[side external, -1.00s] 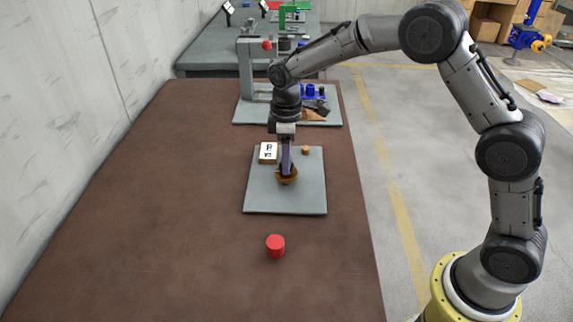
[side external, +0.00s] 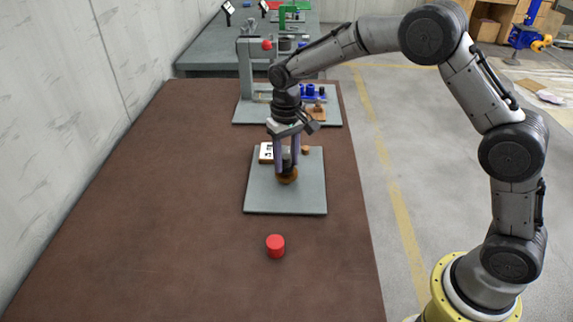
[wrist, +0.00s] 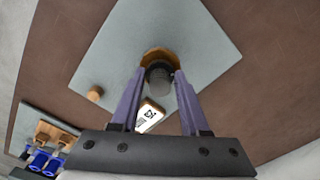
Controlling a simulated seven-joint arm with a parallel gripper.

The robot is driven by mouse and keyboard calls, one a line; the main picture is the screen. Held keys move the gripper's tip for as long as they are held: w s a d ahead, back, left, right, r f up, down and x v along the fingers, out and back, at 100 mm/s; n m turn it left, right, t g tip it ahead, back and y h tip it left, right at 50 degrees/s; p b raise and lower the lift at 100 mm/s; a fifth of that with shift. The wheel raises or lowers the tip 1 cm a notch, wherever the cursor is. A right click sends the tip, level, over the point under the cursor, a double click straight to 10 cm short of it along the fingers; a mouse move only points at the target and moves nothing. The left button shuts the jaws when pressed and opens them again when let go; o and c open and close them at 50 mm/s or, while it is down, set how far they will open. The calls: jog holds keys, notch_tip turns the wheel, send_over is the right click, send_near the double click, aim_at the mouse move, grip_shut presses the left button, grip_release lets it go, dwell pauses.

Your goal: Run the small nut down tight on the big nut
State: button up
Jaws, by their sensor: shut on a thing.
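A brown nut (side external: 288,180) sits low on the grey plate, and it shows behind the fingertips in the wrist view (wrist: 155,53). A grey round post (wrist: 159,78) stands up from its middle, between my fingers. My gripper (side external: 287,170) points down with its two purple fingers on either side of the post, shut at the nuts. It also shows in the wrist view (wrist: 160,73). The fingertips hide much of the grip, and I cannot clearly separate the small nut from the big one or see any gap between them.
A small brown cylinder (side external: 306,150) and a white marked block (side external: 266,153) are at the plate's (side external: 262,200) far end. A red cylinder (side external: 275,246) stands on the brown table in front. A grey frame (side external: 246,75) with blue parts stands behind. The table's left side is clear.

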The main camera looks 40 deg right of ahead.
jog(key=m, duration=1.3)
jog(key=o, duration=0.9)
jog(key=shift+c, duration=0.2)
